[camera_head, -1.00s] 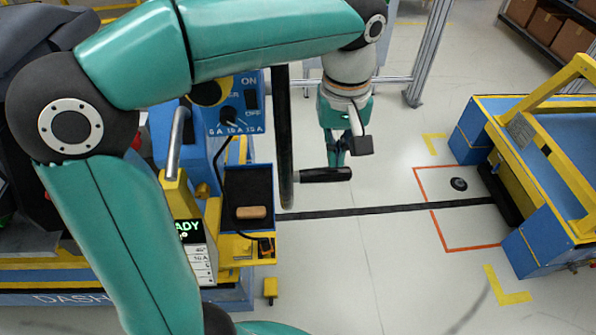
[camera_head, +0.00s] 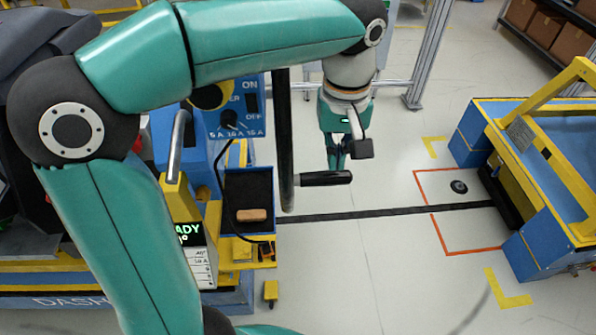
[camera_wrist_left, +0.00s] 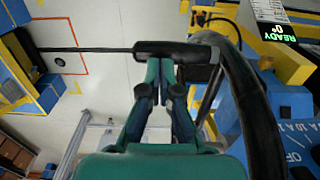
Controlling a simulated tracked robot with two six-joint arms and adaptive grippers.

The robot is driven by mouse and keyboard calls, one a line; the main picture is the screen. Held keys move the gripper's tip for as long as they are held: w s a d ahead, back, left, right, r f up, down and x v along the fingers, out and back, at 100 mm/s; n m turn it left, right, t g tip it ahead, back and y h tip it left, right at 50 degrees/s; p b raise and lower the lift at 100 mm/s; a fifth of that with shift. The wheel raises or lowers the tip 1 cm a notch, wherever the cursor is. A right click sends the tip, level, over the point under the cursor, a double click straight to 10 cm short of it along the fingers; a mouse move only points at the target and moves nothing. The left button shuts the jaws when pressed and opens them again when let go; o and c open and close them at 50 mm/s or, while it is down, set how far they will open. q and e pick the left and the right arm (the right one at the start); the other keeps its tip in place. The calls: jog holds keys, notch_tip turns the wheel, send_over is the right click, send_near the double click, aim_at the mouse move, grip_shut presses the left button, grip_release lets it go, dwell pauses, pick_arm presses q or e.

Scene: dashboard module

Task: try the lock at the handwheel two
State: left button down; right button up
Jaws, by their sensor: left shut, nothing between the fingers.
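The handwheel's dark rim (camera_head: 285,150) shows almost edge-on in the head view, beside the blue and yellow module. Its black crank handle (camera_head: 325,179) sticks out to the right. In the left wrist view, the handle (camera_wrist_left: 165,48) lies across just beyond the fingertips, and the rim (camera_wrist_left: 255,110) curves down at the right. My left gripper (camera_head: 337,166) is shut and empty, pointing down right by the handle. I cannot tell whether its fingertips touch the handle. A display (camera_wrist_left: 275,20) reads READY and 0°. My right gripper is in neither view.
A blue control panel (camera_head: 235,120) with a knob and switch stands left of the wheel. A dark tray (camera_head: 248,190) holds a tan block (camera_head: 251,215). A blue and yellow cart (camera_head: 550,170) stands at the right.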

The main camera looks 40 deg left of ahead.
pick_arm(q)
jog(key=shift+s+f+b, duration=0.1)
jog(key=shift+f+b, duration=0.75)
jog(key=shift+f, duration=0.35)
dwell(0.6)
notch_tip(320, 180, up, 8)
jog(key=p, duration=0.7)
jog(key=shift+p, duration=0.35)
jog(key=shift+r, duration=0.1)
